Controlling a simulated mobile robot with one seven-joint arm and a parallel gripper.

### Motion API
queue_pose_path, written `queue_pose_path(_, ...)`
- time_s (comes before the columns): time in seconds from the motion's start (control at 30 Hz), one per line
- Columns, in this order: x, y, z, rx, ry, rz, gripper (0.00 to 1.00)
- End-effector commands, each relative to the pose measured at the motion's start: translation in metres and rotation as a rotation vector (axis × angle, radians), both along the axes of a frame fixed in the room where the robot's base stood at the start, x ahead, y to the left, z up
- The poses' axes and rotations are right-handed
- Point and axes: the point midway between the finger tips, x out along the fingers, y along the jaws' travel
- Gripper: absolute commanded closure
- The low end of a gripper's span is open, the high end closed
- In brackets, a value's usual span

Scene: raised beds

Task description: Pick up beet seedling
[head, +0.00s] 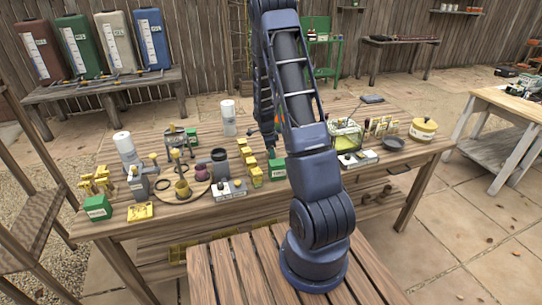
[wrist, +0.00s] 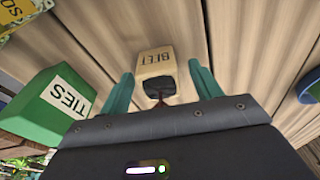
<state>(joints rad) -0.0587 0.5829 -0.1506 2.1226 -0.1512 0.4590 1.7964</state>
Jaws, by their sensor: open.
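The beet seedling is in a tan pot (wrist: 155,64) labelled BEET, at the centre of the wrist view. Its dark soil opening and a small reddish stem show on the near side of the label. My gripper (wrist: 161,72) is open, with one teal finger on each side of the pot. A gap shows between the pot and each finger, so they do not look closed on it. In the head view my gripper (head: 269,135) is low over the middle of the table, partly behind my arm. I cannot make out the beet pot there.
A green TIES box (wrist: 62,108) stands close on the left in the wrist view, with a yellow labelled box (wrist: 20,12) beyond it. A blue round item (wrist: 309,84) is at the right edge. The table (head: 165,235) holds jars, pots and a yellow lidded pot (head: 423,128).

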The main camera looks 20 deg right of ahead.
Motion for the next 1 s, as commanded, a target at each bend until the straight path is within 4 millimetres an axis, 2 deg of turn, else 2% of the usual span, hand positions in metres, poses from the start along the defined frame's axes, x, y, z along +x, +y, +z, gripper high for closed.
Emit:
queue_pose_path(0.07, 0.0, 0.0, 0.0, 0.0, 0.0, 0.0, 0.38)
queue_pose_path(0.3, 0.0, 0.0, 0.0, 0.0, 0.0, 0.0, 0.85)
queue_pose_path(0.67, 0.0, 0.0, 0.005, 0.0, -0.001, 0.0, 0.85)
queue_pose_path(0.87, 0.001, 0.001, 0.031, 0.0, -0.004, 0.002, 0.85)
queue_pose_path(1.0, 0.001, 0.001, 0.064, 0.0, -0.006, 0.002, 0.85)
